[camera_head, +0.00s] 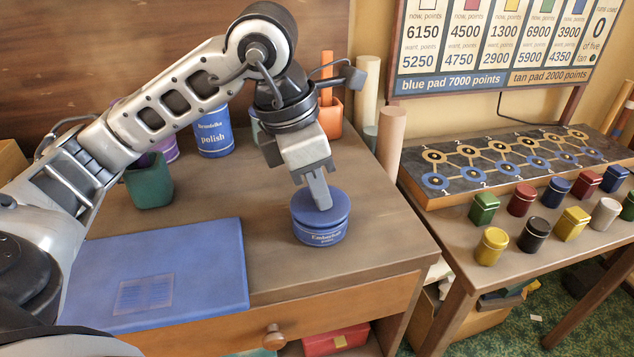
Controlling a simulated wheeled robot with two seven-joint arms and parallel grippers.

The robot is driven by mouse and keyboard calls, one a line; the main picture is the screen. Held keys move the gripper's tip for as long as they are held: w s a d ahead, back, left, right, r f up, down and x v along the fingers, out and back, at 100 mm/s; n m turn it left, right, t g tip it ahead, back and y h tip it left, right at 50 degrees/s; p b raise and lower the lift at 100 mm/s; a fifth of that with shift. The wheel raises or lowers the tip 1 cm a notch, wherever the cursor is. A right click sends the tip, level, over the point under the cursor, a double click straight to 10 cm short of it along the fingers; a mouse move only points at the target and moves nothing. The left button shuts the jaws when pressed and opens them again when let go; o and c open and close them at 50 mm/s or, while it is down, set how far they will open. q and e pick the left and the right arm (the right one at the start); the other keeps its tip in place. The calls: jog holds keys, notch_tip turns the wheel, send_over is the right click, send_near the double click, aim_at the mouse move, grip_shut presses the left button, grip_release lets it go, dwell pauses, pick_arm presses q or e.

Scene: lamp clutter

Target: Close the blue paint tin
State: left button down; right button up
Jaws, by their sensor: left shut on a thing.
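A round blue paint tin (321,236) with a pale band of lettering stands upright near the right front of the wooden cabinet top. A blue lid (332,203) sits over its mouth; a dark line shows between lid and body, and I cannot tell whether it is pressed fully down. My left gripper (320,197) points down from above, its fingers shut on the lid's top. The fingers hide part of the lid. My right gripper is not in view.
A blue pad (165,275) lies at the cabinet's front left. A blue polish tin (213,135), a green pot (149,181) and an orange pot (331,117) stand behind. A side table (455,222) holds a pegboard and coloured containers. The top right of the tin is clear.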

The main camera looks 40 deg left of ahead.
pick_arm(q)
jog(key=shift+f+b, duration=0.25)
jog(key=shift+b, duration=0.05)
dwell(1.0)
jog(key=shift+s, duration=0.1)
jog(key=c, duration=0.8)
grip_release()
jog(key=shift+d+f, duration=0.1)
jog(key=shift+c, duration=0.2)
jog(key=shift+r+p, duration=0.5)
jog(key=shift+r, duration=0.25)
jog(key=shift+r+p, duration=2.2)
jog(key=shift+r, duration=0.7)
